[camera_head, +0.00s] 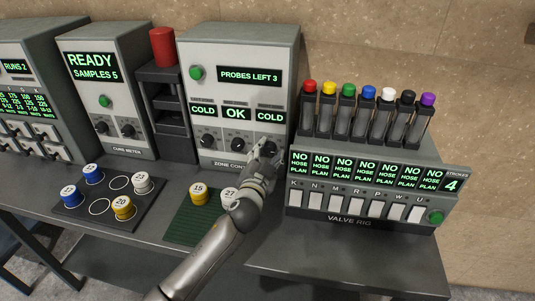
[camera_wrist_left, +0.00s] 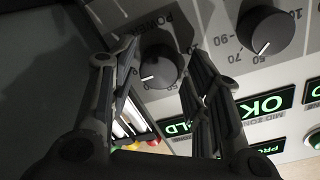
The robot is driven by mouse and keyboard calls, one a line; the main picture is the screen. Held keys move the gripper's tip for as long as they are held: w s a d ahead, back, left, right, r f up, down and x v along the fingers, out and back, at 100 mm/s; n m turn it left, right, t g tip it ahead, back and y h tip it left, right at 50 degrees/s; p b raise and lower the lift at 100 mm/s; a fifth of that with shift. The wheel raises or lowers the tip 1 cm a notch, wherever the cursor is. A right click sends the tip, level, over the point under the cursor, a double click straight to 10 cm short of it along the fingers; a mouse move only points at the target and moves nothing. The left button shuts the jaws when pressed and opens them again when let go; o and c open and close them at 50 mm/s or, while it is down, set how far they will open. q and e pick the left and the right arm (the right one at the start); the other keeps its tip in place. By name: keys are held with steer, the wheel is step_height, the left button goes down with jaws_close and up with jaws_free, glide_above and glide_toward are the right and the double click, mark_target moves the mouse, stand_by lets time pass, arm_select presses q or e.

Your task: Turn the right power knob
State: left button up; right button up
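The zone control box (camera_head: 290,60) stands at the back with a row of three dark knobs under its COLD, OK and COLD displays. The right power knob (camera_head: 268,148) is the rightmost, partly hidden by my left gripper (camera_head: 266,152). In the left wrist view, the black knob (camera_wrist_left: 160,62) has a white pointer mark and a POWER label beside it. My left gripper (camera_wrist_left: 162,58) is open and empty, with one finger on each side of this knob. Whether the fingers touch it I cannot tell. My right gripper is not in view.
The middle knob (camera_head: 237,144) is close on the left; it also shows in the wrist view (camera_wrist_left: 262,32). The valve rig (camera_head: 350,221) stands just right of my gripper, with colour-capped tubes. Capped samples 15 (camera_head: 199,193) and 27 lie on a green mat in front.

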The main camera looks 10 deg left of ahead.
arm_select(q)
steer(key=shift+o, duration=0.3)
steer(key=shift+s, duration=0.2)
steer(key=s, duration=1.1)
steer(key=shift+s+a+r, duration=0.25)
steer(key=shift+s+a, duration=0.05)
steer(key=shift+a, duration=0.15)
steer(key=shift+c, duration=0.4)
steer(key=c, duration=0.5)
steer(key=shift+a+r, duration=0.15)
steer(key=shift+a, duration=0.1)
steer(key=shift+c, duration=1.1)
steer(key=a+r+m+p, duration=0.1)
steer(key=a+r, duration=0.2)
steer(key=a+r+m, duration=0.2)
steer(key=a+r, duration=0.1)
steer(key=a, duration=0.1)
steer(key=a+r+m+p, duration=0.1)
steer(key=a+r, duration=0.2)
steer(key=a, duration=0.1)
steer(key=shift+w+a+r+m+y+p, duration=0.1)
steer(key=shift+a+m+y+p, duration=0.1)
steer(key=shift+m+y+p, duration=0.15)
jaws_close()
steer(key=s+a+r+m+p, duration=0.2)
steer(key=a+r+m, duration=0.3)
steer(key=r, duration=0.5)
steer(key=shift+s+r+m, duration=0.15)
steer(key=shift+r+m, duration=0.25)
steer(key=shift+m, duration=0.05)
